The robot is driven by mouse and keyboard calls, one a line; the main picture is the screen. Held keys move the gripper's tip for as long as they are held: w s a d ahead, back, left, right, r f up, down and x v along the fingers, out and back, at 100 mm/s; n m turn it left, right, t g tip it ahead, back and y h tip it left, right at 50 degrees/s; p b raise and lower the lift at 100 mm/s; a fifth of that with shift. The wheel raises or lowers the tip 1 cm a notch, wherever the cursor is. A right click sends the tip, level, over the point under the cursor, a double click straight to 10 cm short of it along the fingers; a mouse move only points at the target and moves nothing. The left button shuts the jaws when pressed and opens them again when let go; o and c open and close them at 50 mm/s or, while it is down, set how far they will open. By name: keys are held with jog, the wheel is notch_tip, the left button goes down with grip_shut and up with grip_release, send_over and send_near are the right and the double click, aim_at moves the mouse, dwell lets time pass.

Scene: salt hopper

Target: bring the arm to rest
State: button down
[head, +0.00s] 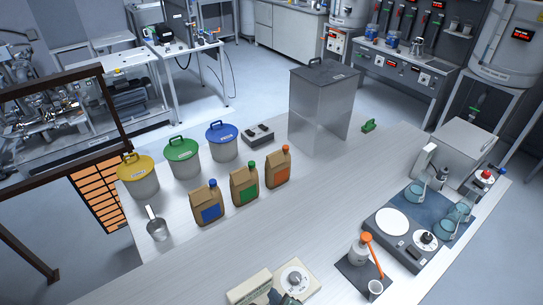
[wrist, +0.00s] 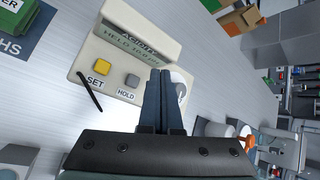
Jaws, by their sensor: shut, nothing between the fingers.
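My gripper (wrist: 160,76) is shut and empty in the wrist view, its two fingers together in front of a beige control box (wrist: 122,62). The box has a yellow SET button (wrist: 102,68), a grey HOLD button (wrist: 132,80) and a pale round knob (wrist: 181,84). The fingers partly cover the knob; I cannot tell whether they touch it. In the head view, only a small dark part of my gripper (head: 284,299) shows at the bottom edge, beside the beige box with its dial (head: 294,278).
The bench middle is clear.

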jog(key=w+d+r+n+t+h+b, duration=0.1)
jog(key=w+r+n+t+b, duration=0.4)
jog(key=r, duration=1.1)
jog(key=w+r+n+t+h+b, duration=0.1)
jog(key=w+r+n+t, duration=0.45)
jog(key=r, duration=1.05)
jog(key=s+r+n+t+b, duration=0.1)
jog(key=s+r+n, duration=0.3)
jog(key=r, duration=0.5)
jog(key=s+a+r+n+t+b, duration=0.1)
jog(key=s+r+n+t+b, duration=0.1)
jog(key=s+r+n+t, duration=0.2)
jog(key=s+r+n+t+b, duration=0.2)
jog(key=s+r+n, duration=0.3)
jog(key=r, duration=1.1)
jog(key=s+t, duration=0.1)
jog(key=s, duration=0.2)
jog(key=shift+s+a+h, duration=0.25)
jog(key=shift+s+h, duration=0.15)
